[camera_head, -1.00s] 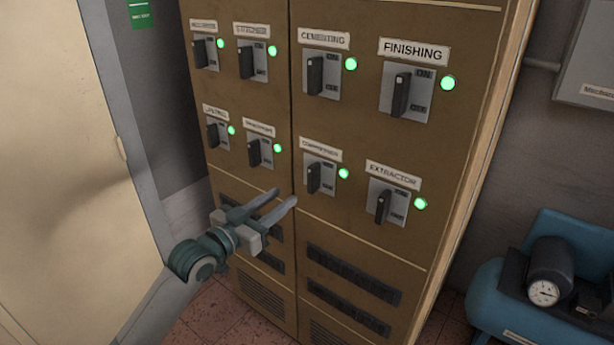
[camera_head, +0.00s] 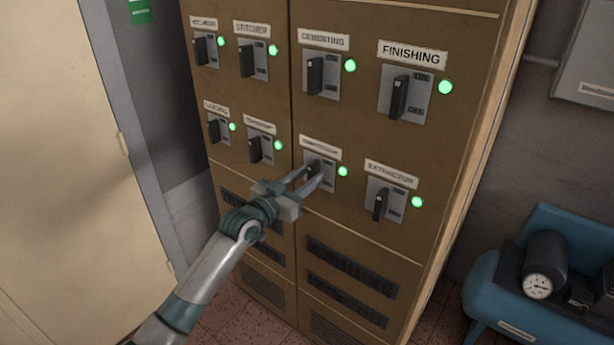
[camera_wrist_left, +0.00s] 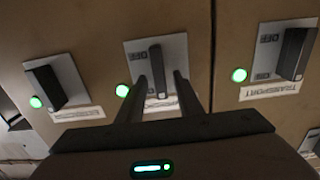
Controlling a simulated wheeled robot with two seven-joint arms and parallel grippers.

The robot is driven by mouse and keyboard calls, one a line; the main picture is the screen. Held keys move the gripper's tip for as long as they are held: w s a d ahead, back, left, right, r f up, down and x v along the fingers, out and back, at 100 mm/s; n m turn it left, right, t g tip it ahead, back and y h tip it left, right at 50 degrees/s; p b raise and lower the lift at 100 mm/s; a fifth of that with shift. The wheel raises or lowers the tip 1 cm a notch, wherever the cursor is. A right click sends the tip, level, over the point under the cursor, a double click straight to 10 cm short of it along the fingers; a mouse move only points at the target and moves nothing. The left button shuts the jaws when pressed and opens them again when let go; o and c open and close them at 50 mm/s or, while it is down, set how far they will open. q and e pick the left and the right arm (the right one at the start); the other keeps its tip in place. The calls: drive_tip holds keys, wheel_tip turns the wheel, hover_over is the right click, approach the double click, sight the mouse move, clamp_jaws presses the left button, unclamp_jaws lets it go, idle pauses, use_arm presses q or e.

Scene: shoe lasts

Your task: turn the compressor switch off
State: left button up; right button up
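The compressor switch (camera_head: 311,167) is in the lower row of the brown cabinet, third from the left, under a blurred label. Its green lamp (camera_head: 343,171) is lit. In the left wrist view its dark lever (camera_wrist_left: 156,66) stands nearly upright on a grey plate. My left gripper (camera_head: 313,176) reaches it from the lower left and partly covers its plate. In the wrist view the open fingers (camera_wrist_left: 160,77) lie on either side of the lever, with gaps visible; I cannot tell whether they touch it. My right gripper is not in view.
The extractor switch (camera_head: 381,203) is to the right, the cementing switch (camera_head: 316,75) above, and the transport switch (camera_wrist_left: 292,53) beside it. Their lamps are green. A blue machine with a gauge (camera_head: 538,286) stands at lower right. A pale door panel (camera_head: 60,150) is at left.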

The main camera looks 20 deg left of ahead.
use_arm(q)
clamp_jaws()
drive_tip(key=shift+m, duration=0.5)
drive_tip(key=m, duration=0.2)
drive_tip(key=shift+d+m, duration=0.2)
drive_tip(key=shift+m, duration=0.2)
drive_tip(key=m, duration=0.4)
drive_tip(key=f+m, duration=0.1)
drive_tip(key=m, duration=0.9)
drive_tip(key=shift+s+d+f, duration=0.15)
drive_tip(key=shift+s+d, duration=0.05)
drive_tip(key=shift+d, duration=0.2)
